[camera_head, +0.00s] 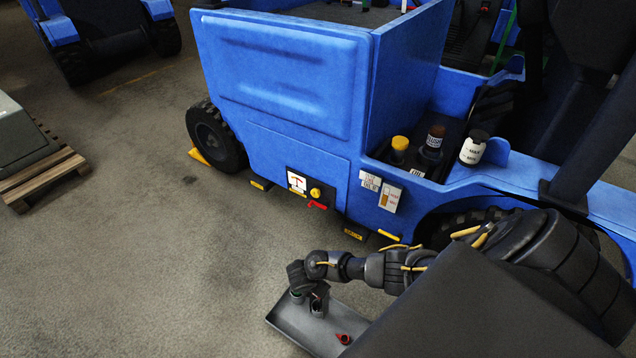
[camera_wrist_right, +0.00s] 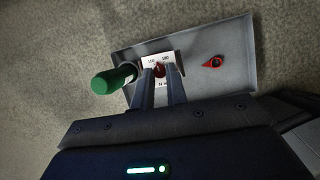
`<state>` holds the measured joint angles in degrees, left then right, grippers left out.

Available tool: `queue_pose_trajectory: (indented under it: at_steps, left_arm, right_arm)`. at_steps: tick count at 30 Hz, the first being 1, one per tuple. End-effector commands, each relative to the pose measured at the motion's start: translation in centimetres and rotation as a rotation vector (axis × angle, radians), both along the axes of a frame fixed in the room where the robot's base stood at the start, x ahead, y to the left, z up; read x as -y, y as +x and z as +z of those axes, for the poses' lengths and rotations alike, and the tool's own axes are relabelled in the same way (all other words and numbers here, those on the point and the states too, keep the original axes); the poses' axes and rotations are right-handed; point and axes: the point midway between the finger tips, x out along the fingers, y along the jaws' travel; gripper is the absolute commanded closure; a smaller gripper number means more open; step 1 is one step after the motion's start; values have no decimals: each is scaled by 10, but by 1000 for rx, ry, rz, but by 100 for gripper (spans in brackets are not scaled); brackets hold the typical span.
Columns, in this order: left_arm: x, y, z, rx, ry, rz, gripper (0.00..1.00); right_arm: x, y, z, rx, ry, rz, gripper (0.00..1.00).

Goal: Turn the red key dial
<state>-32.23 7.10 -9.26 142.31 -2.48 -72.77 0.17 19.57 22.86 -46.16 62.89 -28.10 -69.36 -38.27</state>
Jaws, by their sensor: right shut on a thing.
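In the head view my right gripper (camera_head: 318,291) reaches down over a grey tray (camera_head: 290,325), and the knob is hidden there. My left gripper is not in view.
A loose-looking red diamond-shaped piece (camera_wrist_right: 212,61) with a dark centre is on the tray, right of the fingers. A green cylindrical handle (camera_wrist_right: 113,79) stands close left of them. A blue vehicle (camera_head: 290,80) with a yellow knob (camera_head: 315,193) stands behind.

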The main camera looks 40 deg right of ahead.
Motion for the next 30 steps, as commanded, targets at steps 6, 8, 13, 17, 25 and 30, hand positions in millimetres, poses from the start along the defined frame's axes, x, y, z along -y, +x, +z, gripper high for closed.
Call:
queue_pose_trajectory:
  at_steps: [6,8,13,17,25,30]
  left_arm:
    - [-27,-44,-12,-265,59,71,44]
    - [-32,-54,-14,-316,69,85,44]
    - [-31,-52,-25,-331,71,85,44]
    - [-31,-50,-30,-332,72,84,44]
    - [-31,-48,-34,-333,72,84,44]
    - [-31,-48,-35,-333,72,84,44]
  right_arm:
    - [-2,2,2,-2,1,-207,100]
    - [-1,3,2,-2,0,-265,100]
    - [-1,4,1,-2,0,-411,100]
    - [0,6,0,-1,1,-507,100]
    - [0,7,0,-1,1,-636,100]
    - [0,7,0,1,1,-674,100]
